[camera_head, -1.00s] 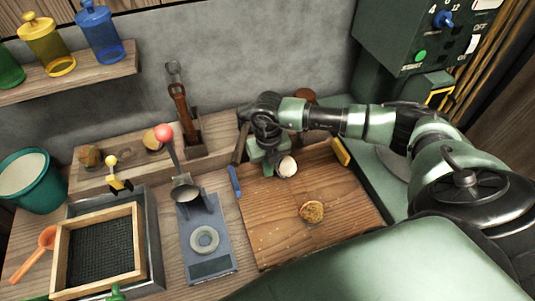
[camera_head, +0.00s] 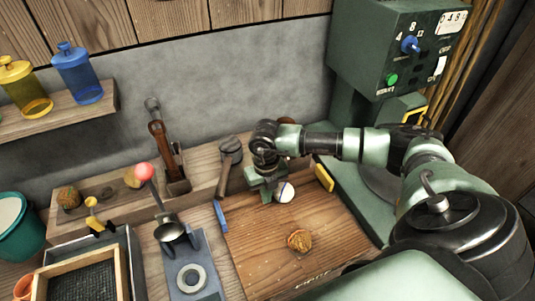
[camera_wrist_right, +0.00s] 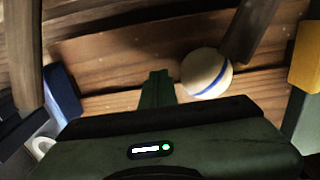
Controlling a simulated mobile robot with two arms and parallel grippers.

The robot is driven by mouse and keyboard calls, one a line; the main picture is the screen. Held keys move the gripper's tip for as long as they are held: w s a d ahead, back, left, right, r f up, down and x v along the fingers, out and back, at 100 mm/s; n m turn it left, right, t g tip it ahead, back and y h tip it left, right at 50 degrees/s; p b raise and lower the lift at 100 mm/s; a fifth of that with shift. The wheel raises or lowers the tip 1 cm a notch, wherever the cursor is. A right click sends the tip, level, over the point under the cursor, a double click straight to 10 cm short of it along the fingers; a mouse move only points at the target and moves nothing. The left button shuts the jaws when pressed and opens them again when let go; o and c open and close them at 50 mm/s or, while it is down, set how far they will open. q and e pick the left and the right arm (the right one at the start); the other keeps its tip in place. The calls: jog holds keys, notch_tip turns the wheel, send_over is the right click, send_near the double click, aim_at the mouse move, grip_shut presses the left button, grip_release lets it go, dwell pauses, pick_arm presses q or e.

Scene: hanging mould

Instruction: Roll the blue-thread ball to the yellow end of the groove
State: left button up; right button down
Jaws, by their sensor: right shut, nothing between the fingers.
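The blue-thread ball (camera_head: 284,192) is pale with a blue band and lies at the back edge of the wooden board. It also shows in the right wrist view (camera_wrist_right: 206,73), just right of my fingers. My right gripper (camera_head: 265,189) is shut and empty, pointing down left of the ball; I cannot tell whether they touch. Its fingers show in the wrist view (camera_wrist_right: 157,88). The yellow end (camera_head: 324,177) is right of the ball, a short gap away. The blue end (camera_head: 221,214) is farther off to the left. The groove itself is mostly hidden. My left gripper is out of view.
A brown textured ball (camera_head: 299,241) lies on the board (camera_head: 255,265). A green machine (camera_head: 385,50) stands behind right. A dark-headed tool (camera_head: 230,147) leans behind the gripper.

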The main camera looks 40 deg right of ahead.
aim_at(281, 187)
jog(key=shift+w+a, duration=0.15)
jog(key=shift+a, duration=0.35)
jog(key=d, duration=0.2)
jog(key=s+d, duration=0.1)
jog(key=d, duration=0.2)
jog(key=shift+s+d+b, duration=0.25)
jog(key=shift+d+b, duration=0.05)
jog(key=shift+d, duration=0.1)
jog(key=shift+a, duration=0.1)
jog(key=d, duration=0.2)
jog(key=s+d, duration=0.1)
jog(key=d, duration=0.1)
jog(key=shift+s+d+b, duration=0.1)
jog(key=shift+d+b, duration=0.25)
jog(key=shift+b, duration=0.05)
jog(key=shift+a, duration=0.1)
